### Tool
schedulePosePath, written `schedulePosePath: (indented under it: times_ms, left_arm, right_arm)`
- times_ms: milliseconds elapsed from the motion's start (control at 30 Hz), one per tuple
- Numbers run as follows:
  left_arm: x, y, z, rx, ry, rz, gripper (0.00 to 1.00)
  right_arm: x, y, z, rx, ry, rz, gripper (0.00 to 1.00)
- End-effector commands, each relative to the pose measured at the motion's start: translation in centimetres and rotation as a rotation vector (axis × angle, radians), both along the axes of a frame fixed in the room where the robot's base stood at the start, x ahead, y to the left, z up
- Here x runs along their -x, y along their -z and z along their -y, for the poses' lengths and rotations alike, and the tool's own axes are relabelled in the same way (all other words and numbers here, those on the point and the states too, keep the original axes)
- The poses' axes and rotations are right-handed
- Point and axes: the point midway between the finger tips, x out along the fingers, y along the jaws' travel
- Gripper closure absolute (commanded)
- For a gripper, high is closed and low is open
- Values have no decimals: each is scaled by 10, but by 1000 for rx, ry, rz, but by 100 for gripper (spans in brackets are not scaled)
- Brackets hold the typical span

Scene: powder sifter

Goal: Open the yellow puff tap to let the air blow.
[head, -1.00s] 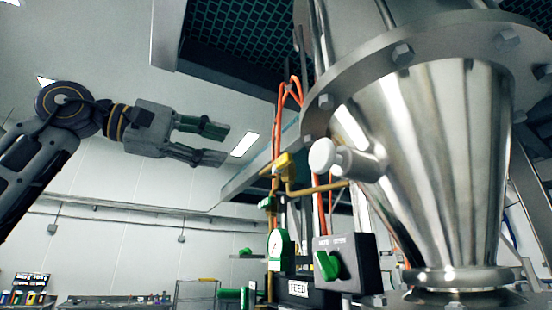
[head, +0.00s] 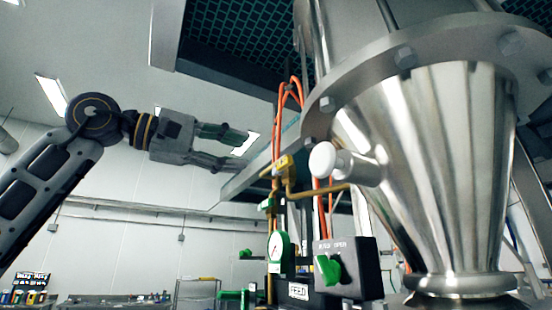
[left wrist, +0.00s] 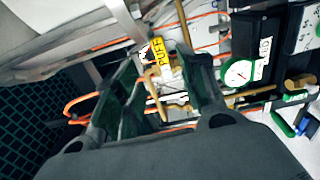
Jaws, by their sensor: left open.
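The yellow puff tap (head: 284,165) sits on a brass pipe to the left of the steel hopper. In the left wrist view its yellow PUFF handle (left wrist: 158,52) shows between and beyond my fingertips. My left gripper (head: 241,150) is open and empty, with its fingers pointing right at the tap. It is a little left of the tap and slightly higher, apart from it in the head view. The open left gripper (left wrist: 158,72) also shows in the left wrist view, partly covering the pipes behind. My right gripper is not in view.
The steel hopper (head: 430,170) with a white-capped side port (head: 323,160) stands to the right. Orange hoses (head: 300,95) rise behind the tap. A green gauge (head: 279,247) and a black box with a green knob (head: 328,270) are below. Left of the tap is open air.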

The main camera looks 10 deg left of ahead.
Motion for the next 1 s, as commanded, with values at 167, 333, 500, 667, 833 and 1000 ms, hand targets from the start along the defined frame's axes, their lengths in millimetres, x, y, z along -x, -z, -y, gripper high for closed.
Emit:
schedulePosePath:
  times_ms: [167,333,500,667,833,1000]
  left_arm:
    - [-14,-2,20,-1,2,-2,59]
    - [-28,-2,38,0,1,-1,59]
    - [-40,-2,56,-1,1,-1,59]
    - [-50,-2,70,-1,1,-1,59]
    - [-56,-1,78,-1,0,1,59]
    - [-58,-1,80,0,0,0,59]
  right_arm:
    - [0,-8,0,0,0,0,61]
    - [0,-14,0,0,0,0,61]
    - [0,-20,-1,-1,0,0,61]
    - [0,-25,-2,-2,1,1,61]
    - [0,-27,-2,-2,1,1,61]
    - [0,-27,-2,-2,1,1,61]
